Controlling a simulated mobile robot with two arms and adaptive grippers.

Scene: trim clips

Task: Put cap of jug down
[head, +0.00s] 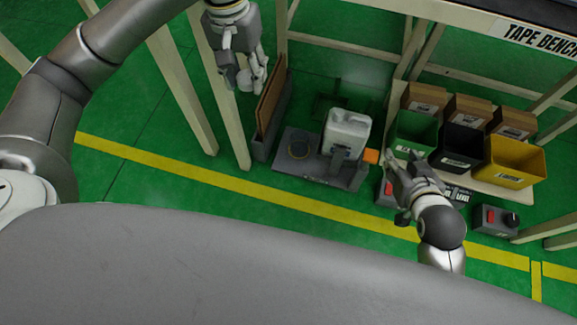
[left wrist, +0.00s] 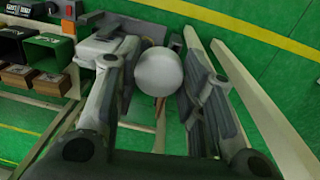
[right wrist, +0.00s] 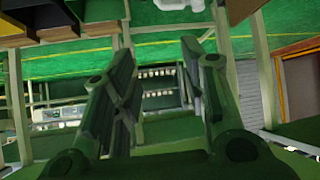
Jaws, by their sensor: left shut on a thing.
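The white jug (head: 347,128) stands upright on a grey base plate (head: 318,176), behind a grey post. A dark round ring (head: 299,152) is marked on the plate left of the jug. My left gripper (head: 247,82) is up and left of the jug, shut on a white round cap; the cap (left wrist: 160,72) shows between its fingers in the left wrist view. My right gripper (head: 400,168) is to the right of the jug, apart from it. Its fingers are spread with nothing between them in the right wrist view (right wrist: 160,85).
Green (head: 414,135), black (head: 460,147) and yellow (head: 513,162) bins stand at the right, with cardboard boxes (head: 467,112) behind. An orange piece (head: 370,156) is beside the jug. A grey holder with a brown panel (head: 270,104) stands left of the plate. A control box (head: 495,219) is at lower right.

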